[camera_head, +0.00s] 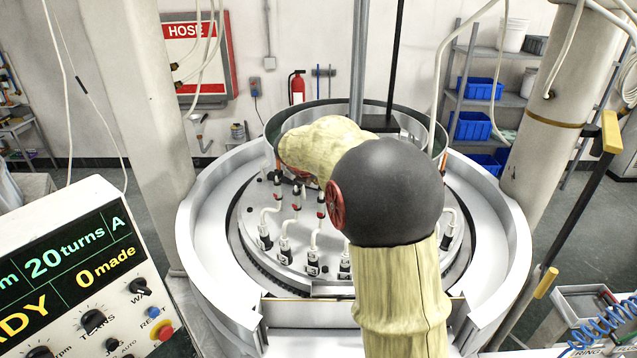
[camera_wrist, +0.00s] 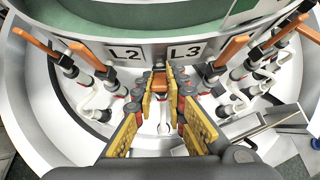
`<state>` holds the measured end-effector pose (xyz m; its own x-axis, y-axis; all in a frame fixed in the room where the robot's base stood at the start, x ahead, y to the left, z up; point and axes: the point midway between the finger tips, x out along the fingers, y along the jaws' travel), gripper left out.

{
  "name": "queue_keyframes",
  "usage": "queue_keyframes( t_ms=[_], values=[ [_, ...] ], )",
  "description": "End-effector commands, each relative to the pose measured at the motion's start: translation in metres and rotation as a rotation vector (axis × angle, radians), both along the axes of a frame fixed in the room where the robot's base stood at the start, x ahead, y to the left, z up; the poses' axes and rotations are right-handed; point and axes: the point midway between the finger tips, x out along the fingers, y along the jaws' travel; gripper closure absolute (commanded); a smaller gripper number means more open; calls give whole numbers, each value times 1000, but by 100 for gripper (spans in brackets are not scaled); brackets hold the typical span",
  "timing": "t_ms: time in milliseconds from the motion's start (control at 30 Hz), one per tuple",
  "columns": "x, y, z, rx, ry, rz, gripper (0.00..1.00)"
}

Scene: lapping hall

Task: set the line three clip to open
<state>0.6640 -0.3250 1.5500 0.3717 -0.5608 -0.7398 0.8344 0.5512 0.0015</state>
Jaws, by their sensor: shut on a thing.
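In the wrist view my gripper (camera_wrist: 161,88) has its gold-padded fingers closed around an orange clip lever (camera_wrist: 160,79), which is mostly hidden between them. This lever stands between the L2 label (camera_wrist: 126,53) and the L3 label (camera_wrist: 188,52). I cannot tell for sure from the labels whether it is the line three clip. Another orange lever (camera_wrist: 231,50) rises to the right of the L3 label, and one (camera_wrist: 86,57) to the left of the L2 label. In the head view my arm hides my gripper and the held lever.
The round machine has a raised pale rim (camera_head: 205,230) around its inner plate. Several white hose fittings (camera_head: 285,240) stand on the plate. A control panel (camera_head: 75,270) at the left reads 20 turns and 0 made. Pillars stand on both sides.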

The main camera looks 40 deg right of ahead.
Motion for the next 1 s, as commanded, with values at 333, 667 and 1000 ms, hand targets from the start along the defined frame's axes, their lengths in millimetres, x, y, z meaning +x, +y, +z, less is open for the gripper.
queue_keyframes(
  t_ms=[333,667,1000],
  values=[
    [7,-9,8,164,104,-1,100],
    [11,-15,10,284,184,2,100],
    [11,-16,11,325,212,1,100]
  ],
)
